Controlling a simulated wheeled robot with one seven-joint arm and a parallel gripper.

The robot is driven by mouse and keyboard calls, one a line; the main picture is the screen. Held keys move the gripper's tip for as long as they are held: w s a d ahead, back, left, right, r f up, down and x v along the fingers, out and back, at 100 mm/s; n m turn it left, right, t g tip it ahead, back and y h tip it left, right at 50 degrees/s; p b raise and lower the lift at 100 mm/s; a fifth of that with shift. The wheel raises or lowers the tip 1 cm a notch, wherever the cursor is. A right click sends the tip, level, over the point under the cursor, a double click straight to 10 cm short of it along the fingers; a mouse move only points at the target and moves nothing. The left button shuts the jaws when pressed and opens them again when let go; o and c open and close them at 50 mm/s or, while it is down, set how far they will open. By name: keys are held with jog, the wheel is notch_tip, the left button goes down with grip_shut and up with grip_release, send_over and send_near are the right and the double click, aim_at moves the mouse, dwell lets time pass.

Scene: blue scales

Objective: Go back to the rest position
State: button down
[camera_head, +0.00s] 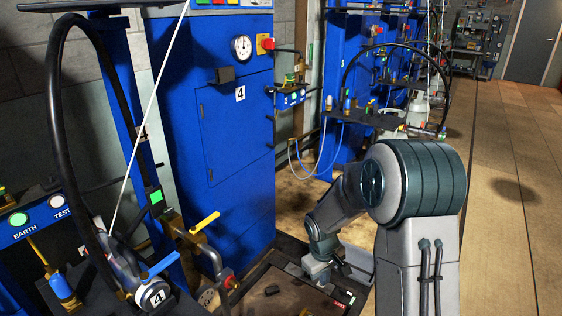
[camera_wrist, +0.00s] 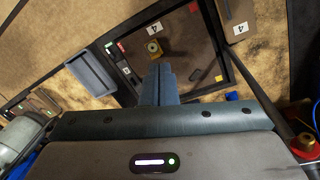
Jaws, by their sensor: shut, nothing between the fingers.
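My gripper (camera_wrist: 159,72) is shut and empty in the wrist view. Its blue-grey fingers lie together and point toward a dark, black-framed scale platform (camera_wrist: 195,62) on the floor. In the head view my gripper (camera_head: 318,276) hangs low, above the right part of the same platform (camera_head: 290,298). My arm is bent down in front of my column, and the fingertips are hard to make out there.
A blue cabinet (camera_head: 223,130) marked 4 stands behind the platform. A filling post with a black hose (camera_head: 55,110) and a yellow-handled valve (camera_head: 205,223) are at left. A grey bin (camera_wrist: 92,72) lies beside the frame. The floor (camera_head: 515,190) at right is clear.

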jog(key=s+d+r+m+p, duration=0.1)
jog(key=s+r+p, duration=0.5)
jog(key=r, duration=0.7)
jog(key=s+d+r+m+t+p, duration=0.1)
jog(key=s+r+m+p, duration=0.2)
jog(key=r, duration=1)
jog(key=s+d+r+m+t+y+p, duration=0.1)
jog(key=s+r+m+p, duration=0.1)
jog(key=s+r+p, duration=0.8)
notch_tip(320, 180, up, 4)
jog(key=s, duration=0.3)
jog(key=shift+f+m, duration=0.2)
jog(key=shift+m, duration=0.1)
